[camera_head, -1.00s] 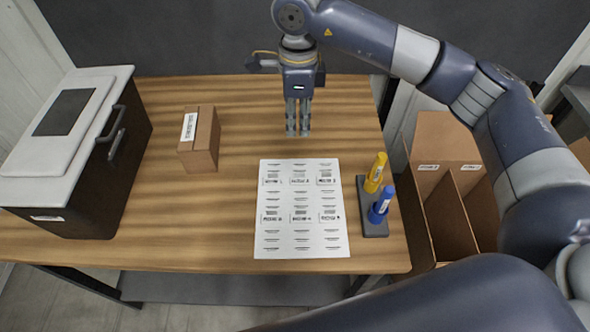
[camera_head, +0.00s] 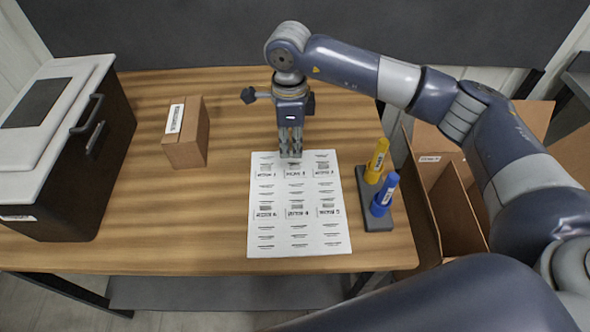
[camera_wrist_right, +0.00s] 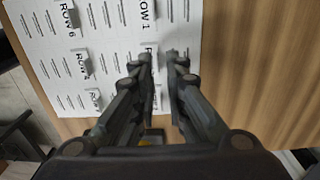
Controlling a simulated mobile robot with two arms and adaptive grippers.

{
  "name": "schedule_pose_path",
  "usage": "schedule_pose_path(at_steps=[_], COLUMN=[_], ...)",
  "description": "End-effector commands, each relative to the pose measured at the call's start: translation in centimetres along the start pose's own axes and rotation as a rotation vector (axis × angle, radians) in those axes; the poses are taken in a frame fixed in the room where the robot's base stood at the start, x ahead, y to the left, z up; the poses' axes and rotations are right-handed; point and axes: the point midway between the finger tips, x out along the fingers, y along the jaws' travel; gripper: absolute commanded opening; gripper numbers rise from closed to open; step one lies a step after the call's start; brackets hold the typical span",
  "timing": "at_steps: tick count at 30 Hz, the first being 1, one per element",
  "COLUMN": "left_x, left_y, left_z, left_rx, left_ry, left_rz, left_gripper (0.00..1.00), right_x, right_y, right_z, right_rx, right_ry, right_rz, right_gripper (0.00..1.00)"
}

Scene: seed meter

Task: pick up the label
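A white sheet (camera_head: 300,238) lies flat on the table, with several small labels on it in two rows. The middle label of the far row (camera_head: 295,168) is just below my right gripper (camera_head: 291,155). In the right wrist view the two fingertips (camera_wrist_right: 159,56) stand a little apart, with a narrow gap between them, over the sheet's edge. A label reading ROW 1 (camera_wrist_right: 147,12) and one reading ROW 6 (camera_wrist_right: 70,15) show there. The label by the fingertips is partly hidden. No label is seen held. My left gripper is not in view.
A brown box (camera_head: 187,142) stands on the table (camera_head: 190,225) left of the sheet. A dark machine with a white lid (camera_head: 75,62) is at far left. Yellow (camera_head: 377,160) and blue (camera_head: 384,196) tubes stand in a grey rack (camera_head: 378,223). Open cartons (camera_head: 440,215) are beyond the right edge.

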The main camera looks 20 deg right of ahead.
Motion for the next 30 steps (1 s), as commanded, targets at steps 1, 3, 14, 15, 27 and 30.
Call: schedule_pose_path(at_steps=[1, 3, 14, 15, 27, 30], left_x=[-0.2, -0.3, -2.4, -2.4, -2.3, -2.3], left_y=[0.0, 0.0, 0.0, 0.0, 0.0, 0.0], left_z=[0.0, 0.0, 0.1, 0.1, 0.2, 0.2], left_rx=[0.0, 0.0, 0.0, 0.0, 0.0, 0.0], left_ry=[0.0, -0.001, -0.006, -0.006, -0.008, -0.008], left_rz=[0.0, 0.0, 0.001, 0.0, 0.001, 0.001], left_gripper=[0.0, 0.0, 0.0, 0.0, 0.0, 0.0], right_x=[0.3, 0.7, 5.3, 5.6, 6.0, 5.9], right_y=[0.0, 0.0, 0.4, 0.4, 0.3, 0.3], right_z=[0.0, 0.0, 0.1, 0.1, 0.1, 0.1], right_rx=[0.0, 0.0, -0.001, -0.001, -0.001, -0.001], right_ry=[0.0, -0.001, 0.0, -0.001, -0.001, -0.001], right_rz=[0.001, 0.001, 0.003, 0.002, -0.001, -0.001], right_gripper=[0.12, 0.12, 0.12, 0.12, 0.0, 0.0])
